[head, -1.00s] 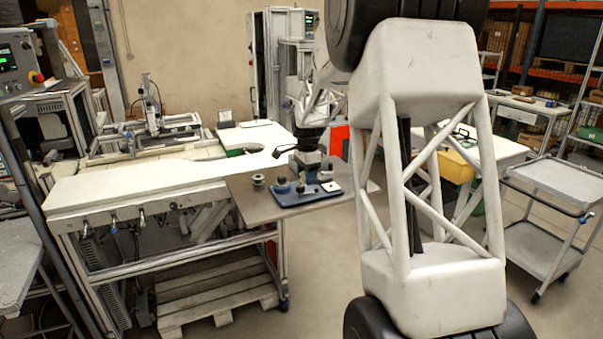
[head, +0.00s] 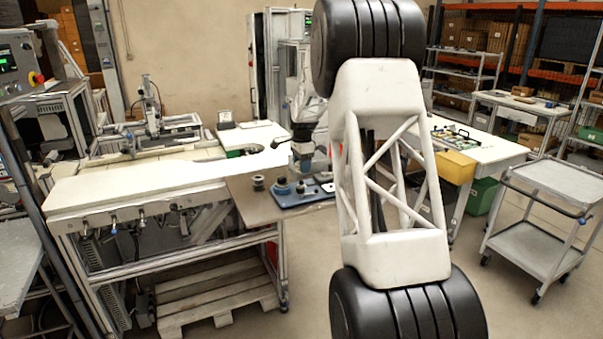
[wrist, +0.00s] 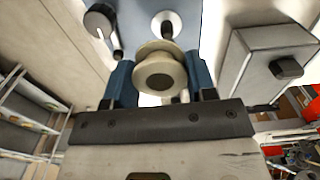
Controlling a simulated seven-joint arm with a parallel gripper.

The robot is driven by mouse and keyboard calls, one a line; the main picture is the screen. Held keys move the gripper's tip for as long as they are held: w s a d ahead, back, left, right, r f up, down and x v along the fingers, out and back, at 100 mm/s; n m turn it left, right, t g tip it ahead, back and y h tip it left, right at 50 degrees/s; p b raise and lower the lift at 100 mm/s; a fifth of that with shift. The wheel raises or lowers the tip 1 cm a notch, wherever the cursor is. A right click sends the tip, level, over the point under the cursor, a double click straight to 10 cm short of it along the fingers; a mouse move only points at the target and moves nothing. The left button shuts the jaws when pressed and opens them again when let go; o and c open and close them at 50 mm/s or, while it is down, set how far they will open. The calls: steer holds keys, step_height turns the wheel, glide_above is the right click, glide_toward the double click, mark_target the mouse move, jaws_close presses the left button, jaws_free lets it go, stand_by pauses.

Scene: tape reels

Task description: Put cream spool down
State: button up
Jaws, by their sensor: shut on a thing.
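In the wrist view, the cream spool (wrist: 158,78) sits between the two blue fingers of my gripper (wrist: 161,88), which is shut on it. Its flanged end faces the camera. In the head view my gripper (head: 303,160) is small and hangs above the blue base plate (head: 300,201) on the brown tabletop (head: 250,207). The cream spool cannot be made out there. I cannot tell whether the spool touches anything beneath it.
The wrist view shows a dark-topped knob (wrist: 99,20) and a grey box (wrist: 268,58) close by.

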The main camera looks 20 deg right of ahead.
steer(key=shift+w+d, duration=0.15)
steer(key=shift+w, duration=0.3)
steer(key=shift+f, duration=0.2)
steer(key=shift+f, duration=1.6)
steer(key=shift+f, duration=0.6)
steer(key=o, duration=0.9)
steer(key=shift+r, duration=0.2)
step_height(320, 180, up, 13)
steer(key=shift+f, duration=0.1)
